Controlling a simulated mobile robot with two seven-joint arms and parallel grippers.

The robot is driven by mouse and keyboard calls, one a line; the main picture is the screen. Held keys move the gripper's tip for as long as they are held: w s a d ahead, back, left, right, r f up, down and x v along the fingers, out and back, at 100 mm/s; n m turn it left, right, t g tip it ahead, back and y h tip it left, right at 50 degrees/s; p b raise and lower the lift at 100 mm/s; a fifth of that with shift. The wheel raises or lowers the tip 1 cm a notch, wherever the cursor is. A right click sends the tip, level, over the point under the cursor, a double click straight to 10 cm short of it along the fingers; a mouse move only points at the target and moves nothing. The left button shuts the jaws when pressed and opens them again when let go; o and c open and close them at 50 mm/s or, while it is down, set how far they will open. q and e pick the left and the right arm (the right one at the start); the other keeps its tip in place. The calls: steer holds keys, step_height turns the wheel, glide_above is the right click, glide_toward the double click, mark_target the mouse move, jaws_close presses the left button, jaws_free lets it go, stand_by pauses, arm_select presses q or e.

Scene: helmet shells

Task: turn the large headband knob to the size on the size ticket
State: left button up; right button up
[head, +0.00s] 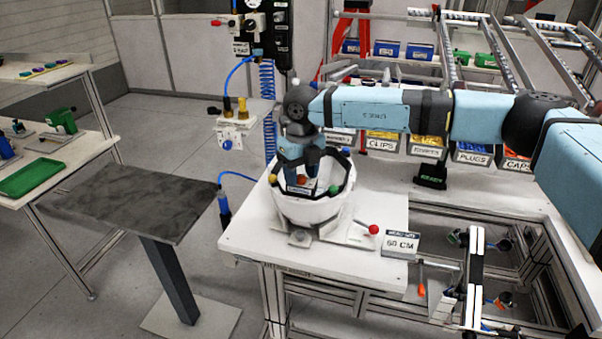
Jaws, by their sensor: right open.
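A white helmet shell (312,210) sits open side up in a fixture on the white bench. The size ticket (400,243) stands on the bench to its right and reads 60 CM. My right gripper (302,180) points down into the shell's opening from above. It is open, but its fingertips are small and partly hidden. Small coloured parts show around it in the shell: yellow at the left, orange-red in the middle, green at the right. I cannot tell which is the large headband knob, or whether the gripper touches it. My left gripper is not in view.
A red-balled lever (374,229) sticks out between shell and ticket. Labelled bins (426,146) and a rack stand behind my right arm. A grey-topped stand (140,205) is left of the bench. A green tray (31,177) lies on the far left table.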

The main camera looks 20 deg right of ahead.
mark_target(302, 176)
step_height(302, 176, up, 14)
steer(key=b, duration=0.2)
steer(key=shift+d+f+b, duration=0.15)
steer(key=shift+f+b, duration=0.05)
steer(key=shift+b, duration=0.1)
